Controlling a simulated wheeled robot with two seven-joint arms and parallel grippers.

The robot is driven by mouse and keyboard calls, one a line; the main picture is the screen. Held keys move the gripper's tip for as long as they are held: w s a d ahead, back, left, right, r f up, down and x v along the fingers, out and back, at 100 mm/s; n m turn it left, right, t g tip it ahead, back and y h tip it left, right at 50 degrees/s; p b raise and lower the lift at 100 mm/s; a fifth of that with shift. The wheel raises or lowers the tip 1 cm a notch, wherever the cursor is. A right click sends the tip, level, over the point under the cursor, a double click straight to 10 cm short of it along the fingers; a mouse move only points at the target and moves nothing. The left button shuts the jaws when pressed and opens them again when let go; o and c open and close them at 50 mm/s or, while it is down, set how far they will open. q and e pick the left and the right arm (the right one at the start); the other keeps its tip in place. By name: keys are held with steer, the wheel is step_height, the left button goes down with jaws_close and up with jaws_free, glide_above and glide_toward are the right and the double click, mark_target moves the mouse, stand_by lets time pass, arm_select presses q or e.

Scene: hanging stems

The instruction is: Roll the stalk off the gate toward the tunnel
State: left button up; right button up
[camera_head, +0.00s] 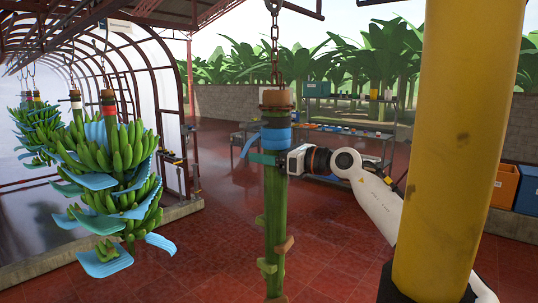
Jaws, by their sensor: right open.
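A bare green stalk (274,215) hangs upright on a chain (275,45) in the middle. It has a brown top, a blue band (277,138) and several cut brown stubs. The chain's upper end is out of frame. My right gripper (268,157) reaches in from the right at the stalk, just below the blue band. It is open, with its fingers at the stalk; I cannot tell whether they touch it. The arched tunnel (180,85), with a red frame and pale cover, stands at the left. I cannot make out the gate. My left gripper is not in view.
Banana bunches (118,160) with blue sheets hang at the left, by the tunnel. A thick yellow post (455,130) blocks the right side. A shelf (350,132) with small items stands behind. An orange crate (504,186) is at far right. Red tiled floor between is open.

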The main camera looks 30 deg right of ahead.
steer(key=shift+s, duration=0.1)
steer(key=b+v, duration=0.5)
steer(key=v, duration=0.7)
steer(key=shift+b, duration=0.3)
